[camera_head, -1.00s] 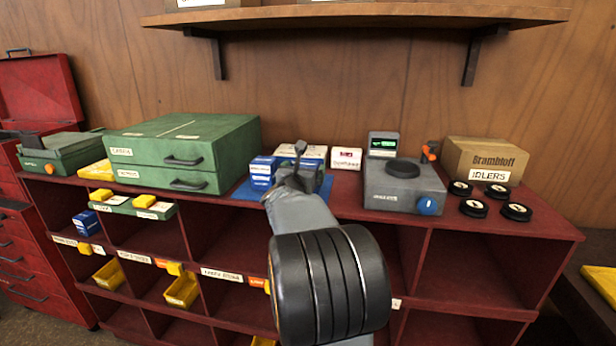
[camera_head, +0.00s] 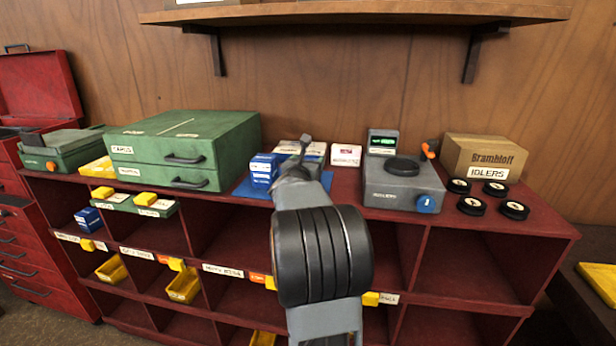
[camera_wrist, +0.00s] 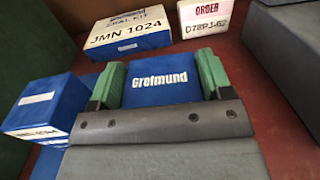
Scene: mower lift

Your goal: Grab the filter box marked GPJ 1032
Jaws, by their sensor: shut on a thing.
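In the wrist view, the green-padded fingers of my gripper (camera_wrist: 161,78) are shut on the sides of a blue box with white "Grelmund" lettering (camera_wrist: 164,92). No GPJ 1032 marking shows on its visible face. A blue and white seal kit box marked JMN 1024 (camera_wrist: 128,34) stands just behind it. Another blue and white box (camera_wrist: 44,108) is at its left, its small label unreadable. In the head view, my gripper (camera_head: 299,160) is over the blue mat on the bench and mostly hides the held box.
A white ORDER box (camera_wrist: 213,20) stands behind right. In the head view, the green drawer cabinet (camera_head: 180,150) is to the left, and the grey device with a blue knob (camera_head: 400,190) is to the right. A wooden shelf (camera_head: 350,14) hangs above.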

